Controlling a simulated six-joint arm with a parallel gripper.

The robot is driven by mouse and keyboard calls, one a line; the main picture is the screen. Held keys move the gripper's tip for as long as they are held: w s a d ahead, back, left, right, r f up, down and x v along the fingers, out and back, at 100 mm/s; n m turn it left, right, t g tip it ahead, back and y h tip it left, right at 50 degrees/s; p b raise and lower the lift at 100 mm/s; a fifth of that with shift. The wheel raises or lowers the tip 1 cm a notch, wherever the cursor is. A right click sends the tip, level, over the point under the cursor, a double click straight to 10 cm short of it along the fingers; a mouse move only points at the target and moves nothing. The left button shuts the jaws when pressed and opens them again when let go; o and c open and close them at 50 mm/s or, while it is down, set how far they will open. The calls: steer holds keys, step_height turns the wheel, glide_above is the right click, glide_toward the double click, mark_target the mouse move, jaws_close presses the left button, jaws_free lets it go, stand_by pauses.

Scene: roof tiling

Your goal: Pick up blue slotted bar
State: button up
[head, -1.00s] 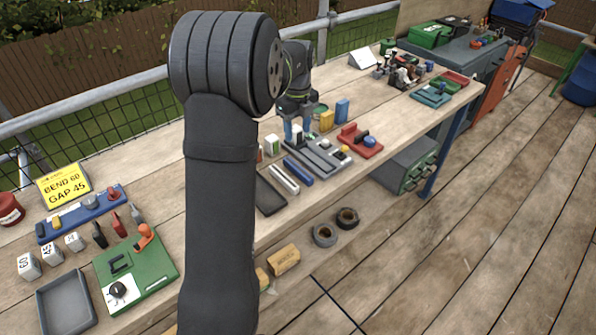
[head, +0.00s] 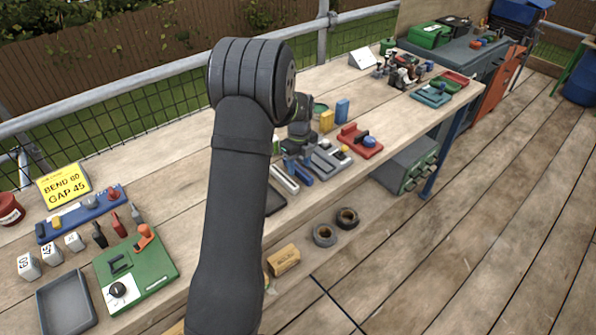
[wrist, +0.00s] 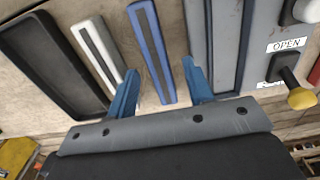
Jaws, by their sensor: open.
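The blue slotted bar (wrist: 152,48) lies on the wooden bench in the wrist view, a long narrow bar with a dark slot down its middle. My gripper (wrist: 160,66) is open, with one blue finger on each side of the bar. The fingers look apart from the bar, and nothing is held. In the head view, my gripper (head: 298,168) is low over the bench at the bar's place. There the blue of the fingers and of the bar run together, and the bar is mostly hidden.
A white slotted bar (wrist: 97,52) lies left of the blue one, close to my left finger. A dark tray (wrist: 48,65) lies further left. A grey fixture (wrist: 218,45) with an OPEN label is close on the right. A red fixture (head: 362,143) stands beyond it.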

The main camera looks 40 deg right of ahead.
mark_target(299, 168)
steer(key=shift+f, duration=0.5)
jaws_close()
steer(key=shift+r, duration=0.1)
steer(key=shift+r, duration=0.55)
step_height(299, 168, up, 3)
steer(key=shift+f, duration=0.15)
steer(key=s+d+r, duration=0.2)
steer(key=s+r, duration=0.5)
steer(key=s, duration=0.4)
steer(key=w+d, duration=0.6)
steer(key=w, duration=0.5)
steer(key=shift+a+f, duration=0.2)
steer(key=shift+f, duration=3.7)
